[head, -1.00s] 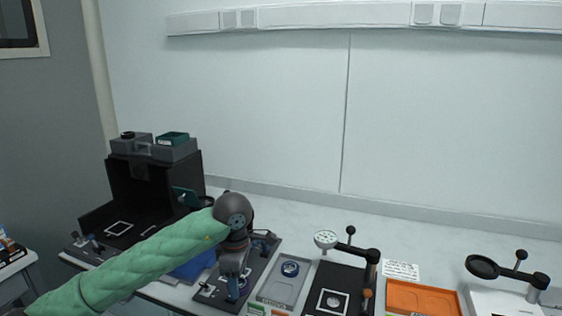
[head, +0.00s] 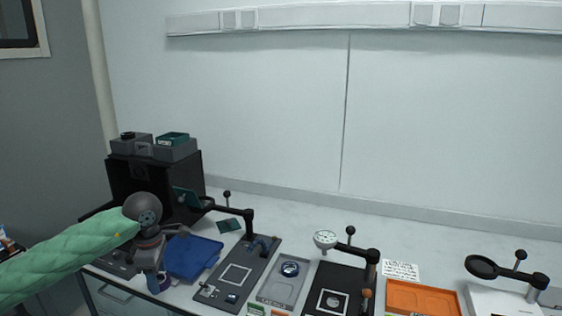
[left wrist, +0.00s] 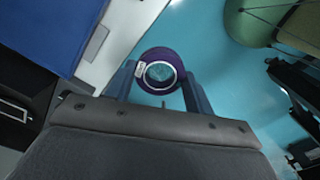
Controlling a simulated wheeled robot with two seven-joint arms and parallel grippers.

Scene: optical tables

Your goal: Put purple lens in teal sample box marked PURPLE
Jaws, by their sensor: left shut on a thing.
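The purple lens (left wrist: 160,72), a ring with clear glass and a small white tag, is held between the two fingers of my left gripper (left wrist: 162,82). In the head view my left gripper (head: 156,286) points down near the front table edge, left of the blue tray. The lens shows there only as a small purple patch (head: 164,283). A teal box (head: 172,137) with a pale label sits high on the grey unit atop the black cabinet. Its lettering is too small to read. My right gripper is out of view.
A blue tray (head: 194,257) lies right of my left gripper. Behind stands the black cabinet (head: 180,172), with a teal panel (head: 187,197) near its front. A black post stand (head: 249,222), a grey tray (head: 279,294) and an orange tray (head: 422,297) stand further right.

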